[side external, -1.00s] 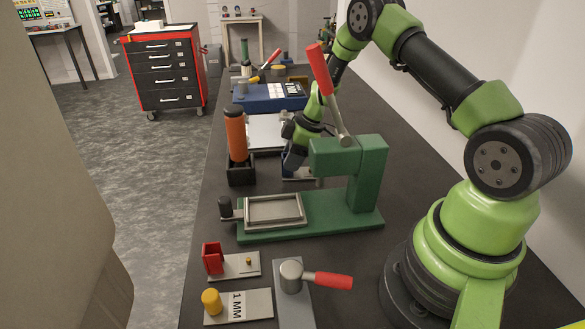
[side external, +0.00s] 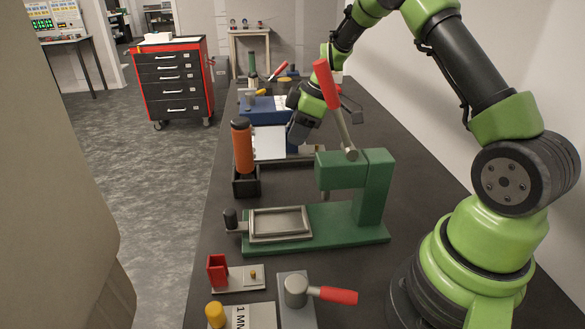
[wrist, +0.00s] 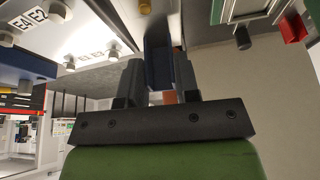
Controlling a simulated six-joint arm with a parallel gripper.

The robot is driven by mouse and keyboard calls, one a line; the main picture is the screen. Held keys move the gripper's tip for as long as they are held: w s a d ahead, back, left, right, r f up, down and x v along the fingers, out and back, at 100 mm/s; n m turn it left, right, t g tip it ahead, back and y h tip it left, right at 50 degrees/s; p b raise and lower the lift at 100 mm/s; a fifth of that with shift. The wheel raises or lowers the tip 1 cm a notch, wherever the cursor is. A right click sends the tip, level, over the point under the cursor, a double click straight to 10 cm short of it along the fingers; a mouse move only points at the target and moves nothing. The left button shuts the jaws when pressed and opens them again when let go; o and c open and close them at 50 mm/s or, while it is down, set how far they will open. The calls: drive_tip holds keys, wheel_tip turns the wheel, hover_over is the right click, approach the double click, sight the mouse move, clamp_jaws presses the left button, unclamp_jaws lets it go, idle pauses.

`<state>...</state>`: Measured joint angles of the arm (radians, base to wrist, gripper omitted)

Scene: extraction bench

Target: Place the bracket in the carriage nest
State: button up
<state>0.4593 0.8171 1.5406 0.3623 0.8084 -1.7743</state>
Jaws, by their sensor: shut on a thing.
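My gripper (side external: 299,134) is beyond the green press, raised near the right end of a pale plate. In the wrist view its two grey fingers (wrist: 159,75) are shut on a dark blue piece (wrist: 158,50), which I take to be the bracket. In the side view I cannot make out the bracket's shape. The carriage nest (side external: 279,222) looks like the shallow grey framed tray on the green press base, apart from my gripper and nearer the camera. It looks empty.
The green press (side external: 370,200) has a tall red-handled lever (side external: 327,85) between camera and gripper. An orange cylinder (side external: 242,150) stands in a black holder to its left. The pale plate (side external: 269,143) and a blue box (side external: 258,108) lie behind. Small fixtures stand in front.

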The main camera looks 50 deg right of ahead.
drive_tip(key=a+r+m+h, duration=0.1)
drive_tip(key=a+r+m, duration=0.25)
drive_tip(key=r, duration=0.35)
drive_tip(key=a+r+m+t+h, duration=0.1)
drive_tip(key=a+r+m, duration=0.1)
drive_tip(key=a+r, duration=0.4)
drive_tip(key=a+r+m+h, duration=0.1)
drive_tip(key=a+r+m, duration=0.15)
drive_tip(key=r, duration=0.55)
drive_tip(key=d+m+g+h, duration=0.25)
drive_tip(key=d+m, duration=0.65)
drive_tip(key=d, duration=1.7)
drive_tip(key=shift+t+h, duration=0.25)
drive_tip(key=shift+t, duration=0.3)
drive_tip(key=f, duration=3)
drive_tip(key=shift+s+d+f, duration=0.1)
drive_tip(key=shift+s+f, duration=0.2)
drive_tip(key=shift+f, duration=0.1)
drive_tip(key=shift+f, duration=0.1)
drive_tip(key=o, duration=1)
